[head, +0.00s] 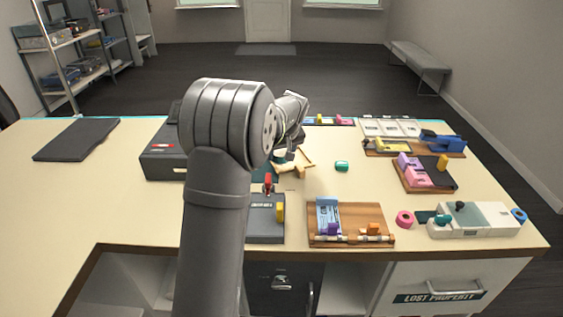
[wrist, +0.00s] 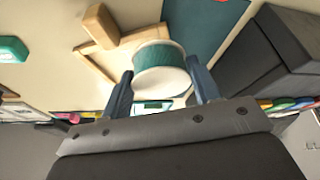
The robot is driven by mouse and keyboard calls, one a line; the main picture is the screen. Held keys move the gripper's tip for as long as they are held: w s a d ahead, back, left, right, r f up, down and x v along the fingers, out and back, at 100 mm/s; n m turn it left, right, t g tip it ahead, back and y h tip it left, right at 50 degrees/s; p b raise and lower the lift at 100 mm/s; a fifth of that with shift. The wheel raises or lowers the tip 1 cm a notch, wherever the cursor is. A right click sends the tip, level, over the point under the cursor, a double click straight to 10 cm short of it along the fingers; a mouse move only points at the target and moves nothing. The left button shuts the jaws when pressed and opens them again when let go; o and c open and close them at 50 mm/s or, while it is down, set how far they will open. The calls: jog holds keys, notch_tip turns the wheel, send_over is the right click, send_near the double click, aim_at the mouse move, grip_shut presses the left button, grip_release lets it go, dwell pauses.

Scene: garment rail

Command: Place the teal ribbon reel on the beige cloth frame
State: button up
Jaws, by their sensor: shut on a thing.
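The teal ribbon reel (wrist: 160,67), a teal band between pale end faces, is between my gripper's fingers (wrist: 161,90) in the wrist view. My gripper is shut on it. In the head view my gripper (head: 290,153) is at the middle of the table, and I cannot clearly make out the reel there. The beige cloth frame, with light wooden edges (head: 303,157), lies just under and beside my gripper. In the wrist view its wooden edge (wrist: 97,67) shows behind the reel, which covers part of it. I cannot tell whether they touch.
A light wooden block (wrist: 100,25) is at the frame's edge. A separate small teal block (head: 341,166) lies right of the frame. A dark grey box (head: 160,158) stands left. Boards with parts, including a wooden one (head: 350,218), fill the front and right. The table's left is mostly clear.

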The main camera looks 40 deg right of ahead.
aim_at(281, 162)
jog(key=shift+f, duration=1.8)
jog(key=shift+f, duration=0.1)
jog(key=o, duration=1)
jog(key=v, duration=1.2)
